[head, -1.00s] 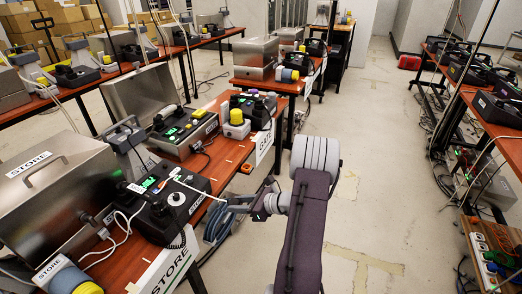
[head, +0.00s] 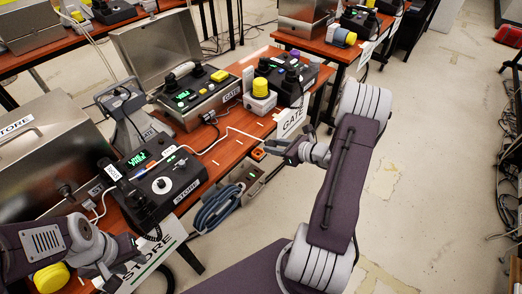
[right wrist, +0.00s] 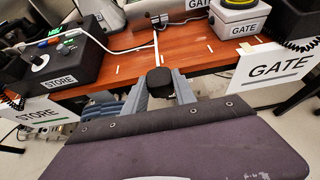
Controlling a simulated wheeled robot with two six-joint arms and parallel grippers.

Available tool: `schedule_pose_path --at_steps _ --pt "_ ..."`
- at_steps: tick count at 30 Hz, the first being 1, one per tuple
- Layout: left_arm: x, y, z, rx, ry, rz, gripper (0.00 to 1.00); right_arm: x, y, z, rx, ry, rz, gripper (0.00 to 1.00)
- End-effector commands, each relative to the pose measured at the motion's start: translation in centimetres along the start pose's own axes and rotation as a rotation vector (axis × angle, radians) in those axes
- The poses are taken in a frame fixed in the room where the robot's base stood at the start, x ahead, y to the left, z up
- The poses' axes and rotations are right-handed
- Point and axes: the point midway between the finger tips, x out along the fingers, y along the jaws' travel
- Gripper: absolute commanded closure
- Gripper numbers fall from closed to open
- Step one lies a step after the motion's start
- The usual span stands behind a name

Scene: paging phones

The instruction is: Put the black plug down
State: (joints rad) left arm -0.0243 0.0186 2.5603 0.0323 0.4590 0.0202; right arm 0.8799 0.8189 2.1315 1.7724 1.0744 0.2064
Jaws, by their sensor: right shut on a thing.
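The black plug (right wrist: 160,80) is between the fingers of my right gripper (right wrist: 160,93), at the front edge of the wooden table. A white cord runs over the table from the black STORE phone (head: 165,185) toward the plug. In the head view my right gripper (head: 284,149) is just off the table edge, left of the GATE sign; the plug is hard to make out there. My left gripper (head: 108,266) is low at the left, by the STORE sign; its fingers are too unclear to tell open from shut.
The GATE unit (head: 198,98) and a white box with a yellow knob (head: 260,92) stand further back. A grey socket box (head: 246,177) and a blue coil (head: 216,208) hang below the table edge. Bare tabletop (right wrist: 205,53) lies between the STORE and GATE devices.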

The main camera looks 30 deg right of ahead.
Motion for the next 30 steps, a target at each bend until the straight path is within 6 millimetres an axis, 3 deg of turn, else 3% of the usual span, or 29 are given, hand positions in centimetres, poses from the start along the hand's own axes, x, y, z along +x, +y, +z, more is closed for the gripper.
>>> schedule_pose_path --at_steps 3,9,15,22,30 --pt "0.7 0.0 0.1 0.0 0.0 0.0 0.64 4.1 -0.7 -0.7 -0.002 0.0 0.005 1.0" --pt "1.1 0.0 0.1 0.0 0.0 0.0 0.64 8.5 -1.8 -1.0 -0.001 -0.001 0.001 1.0" --pt "1.2 0.0 0.1 0.0 0.0 0.0 0.64 9.4 -2.1 -1.2 0.002 0.001 -0.001 1.0" --pt "1.9 0.0 0.2 0.0 0.0 0.0 0.64 10.9 -2.0 -4.5 0.003 0.001 0.0 1.0" --pt "1.9 0.0 0.2 0.0 0.0 0.0 0.64 11.0 -2.1 -4.7 0.0 0.0 -0.001 1.0"
